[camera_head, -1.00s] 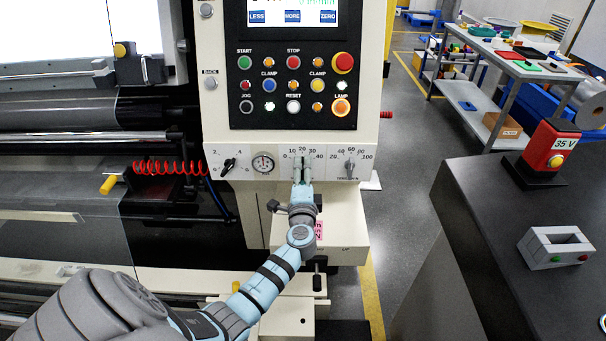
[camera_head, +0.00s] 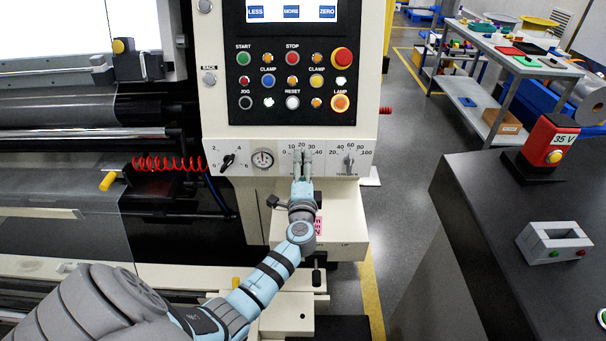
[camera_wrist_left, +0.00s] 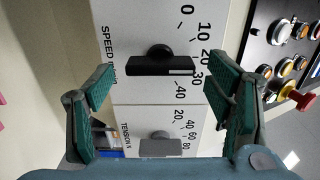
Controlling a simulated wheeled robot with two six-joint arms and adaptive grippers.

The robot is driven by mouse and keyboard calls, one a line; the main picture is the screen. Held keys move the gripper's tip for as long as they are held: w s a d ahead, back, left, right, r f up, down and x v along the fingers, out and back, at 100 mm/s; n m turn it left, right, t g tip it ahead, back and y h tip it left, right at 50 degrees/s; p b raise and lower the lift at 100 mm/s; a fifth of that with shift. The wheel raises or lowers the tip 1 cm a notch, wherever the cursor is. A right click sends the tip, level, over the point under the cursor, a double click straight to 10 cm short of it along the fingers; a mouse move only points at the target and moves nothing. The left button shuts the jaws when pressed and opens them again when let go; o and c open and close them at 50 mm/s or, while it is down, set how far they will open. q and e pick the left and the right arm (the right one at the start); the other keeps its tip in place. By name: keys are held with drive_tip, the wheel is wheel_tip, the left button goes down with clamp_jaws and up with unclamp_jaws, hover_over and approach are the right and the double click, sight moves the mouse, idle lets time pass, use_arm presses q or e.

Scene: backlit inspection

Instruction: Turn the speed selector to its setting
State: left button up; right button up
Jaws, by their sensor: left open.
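The speed selector is a dark bar-shaped knob (camera_wrist_left: 163,62) on a white plate marked SPEED, with a scale from 0 to 40. Its white pointer line lies toward the 30 mark in the left wrist view. My left gripper (camera_wrist_left: 158,82) is open, one green-padded finger on each side of the knob, with clear gaps. In the head view my left gripper (camera_head: 302,164) is in front of the speed scale, and its fingers largely hide the knob. My right gripper is not in view.
The button panel (camera_head: 292,75) is above. A dark bench (camera_head: 480,190) stands at the right.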

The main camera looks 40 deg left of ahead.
use_arm(q)
drive_tip(key=v, duration=1.2)
drive_tip(key=shift+w, duration=0.1)
drive_tip(key=s+d+f+n+g+h, duration=0.1)
drive_tip(key=s+d+f+g+h, duration=0.2)
drive_tip(key=f, duration=1)
drive_tip(key=s+d+f+n+g+h, duration=0.1)
drive_tip(key=s+f+g+h, duration=0.3)
drive_tip(key=f, duration=1)
drive_tip(key=s+d+f+n+g+h, duration=0.1)
drive_tip(key=s+f+n+g, duration=0.1)
drive_tip(key=s+f, duration=0.5)
drive_tip(key=s+d+f+n+g+h, duration=0.1)
drive_tip(key=s+d+f+n+g, duration=0.1)
drive_tip(key=s+f, duration=0.6)
drive_tip(key=s+n, duration=0.1)
drive_tip(key=s, duration=0.6)
drive_tip(key=shift+s+f, duration=0.3)
drive_tip(key=s+f+n, duration=0.1)
drive_tip(key=s, duration=0.2)
drive_tip(key=s+n+g, duration=0.1)
drive_tip(key=s, duration=0.3)
drive_tip(key=s+f+n+g+h, duration=0.1)
drive_tip(key=s, duration=0.3)
drive_tip(key=shift+d+f, duration=0.1)
drive_tip(key=shift+f, duration=0.25)
drive_tip(key=shift+c, duration=0.4)
